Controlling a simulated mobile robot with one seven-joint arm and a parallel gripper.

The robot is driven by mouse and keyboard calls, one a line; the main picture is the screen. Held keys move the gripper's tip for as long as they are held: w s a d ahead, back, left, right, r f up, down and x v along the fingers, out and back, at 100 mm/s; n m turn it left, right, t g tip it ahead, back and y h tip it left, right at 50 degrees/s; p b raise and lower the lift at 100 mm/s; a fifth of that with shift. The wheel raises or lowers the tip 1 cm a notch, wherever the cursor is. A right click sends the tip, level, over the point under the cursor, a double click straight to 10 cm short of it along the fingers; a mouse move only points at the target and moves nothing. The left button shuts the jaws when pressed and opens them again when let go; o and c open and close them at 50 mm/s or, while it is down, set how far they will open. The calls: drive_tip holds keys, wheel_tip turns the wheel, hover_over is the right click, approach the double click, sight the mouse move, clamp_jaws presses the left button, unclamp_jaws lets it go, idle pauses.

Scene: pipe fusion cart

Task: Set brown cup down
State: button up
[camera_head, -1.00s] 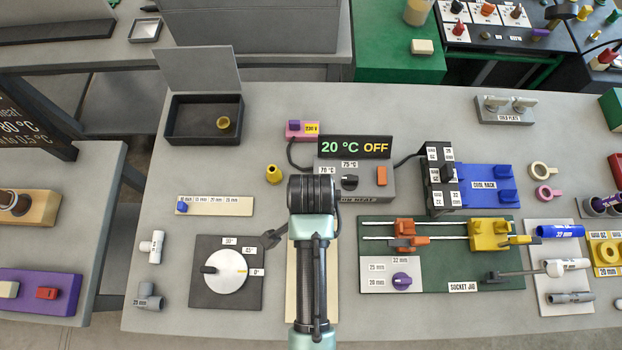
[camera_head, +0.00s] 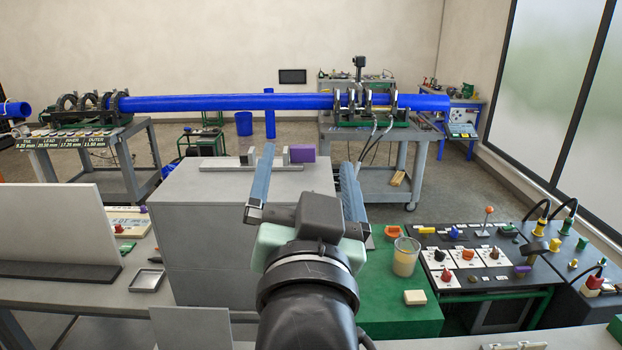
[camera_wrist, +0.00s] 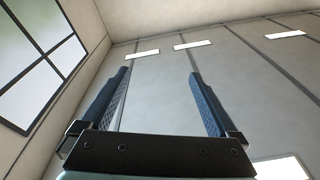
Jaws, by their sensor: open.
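My gripper (camera_head: 306,162) is raised in front of the head camera, with its two blue fingers spread wide apart. In the wrist view my gripper (camera_wrist: 158,76) is also open, with nothing between the fingers and only wall and ceiling behind them. I cannot make out a brown cup in either current view. The near bench surface, where a small brownish-yellow round piece sat in a black open box earlier, is mostly below the head view now.
A beaker with tan liquid (camera_head: 405,258) and a cream block (camera_head: 415,297) stand on a green bench (camera_head: 375,305) right of my arm. A grey cabinet (camera_head: 185,225) stands left of it. A control panel (camera_head: 475,262) is at right. A long blue pipe (camera_head: 215,103) spans the back.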

drive_tip(key=s+r+n+t, duration=0.3)
drive_tip(key=s+r+t, duration=0.4)
drive_tip(key=s+r, duration=0.4)
wheel_tip(320, 180, up, 7)
drive_tip(key=shift+s+f, duration=0.15)
drive_tip(key=shift+d, duration=0.1)
wheel_tip(320, 180, down, 5)
drive_tip(key=b, duration=0.5)
drive_tip(key=shift+f, duration=0.2)
